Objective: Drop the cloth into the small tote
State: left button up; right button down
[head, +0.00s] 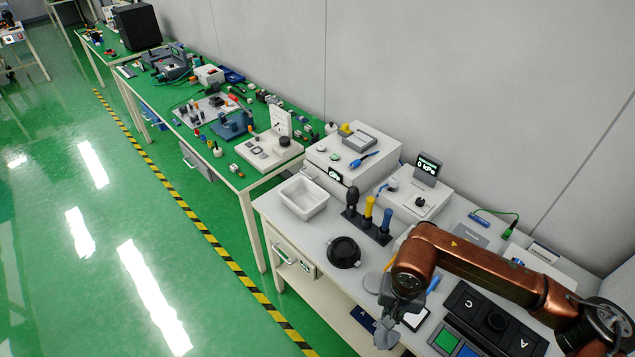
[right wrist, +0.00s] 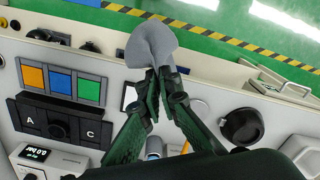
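The small tote (head: 289,202) is a white open bin on the left end of the near workbench and looks empty. In the right wrist view the tote (right wrist: 309,152) is cut off at the lower right corner. The grey cloth (head: 385,336) hangs from my right gripper (head: 393,312) near the bench's front edge, to the right of and nearer than the tote. In the right wrist view the fingers of the right gripper (right wrist: 164,78) close on the bunched cloth (right wrist: 151,42). My left gripper is not in view.
A black round dish (head: 343,253) lies between the tote and my right gripper. A rack of upright handled tools (head: 367,222) stands beside the tote, with white instrument boxes (head: 351,157) behind. A black panel (head: 494,320) lies under my right arm.

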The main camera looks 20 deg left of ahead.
aim_at(302, 196)
jog(key=u, duration=0.4)
jog(key=i, duration=1)
jog(key=u, duration=1.15)
jog(key=i, duration=0.45)
jog(key=u, duration=0.3)
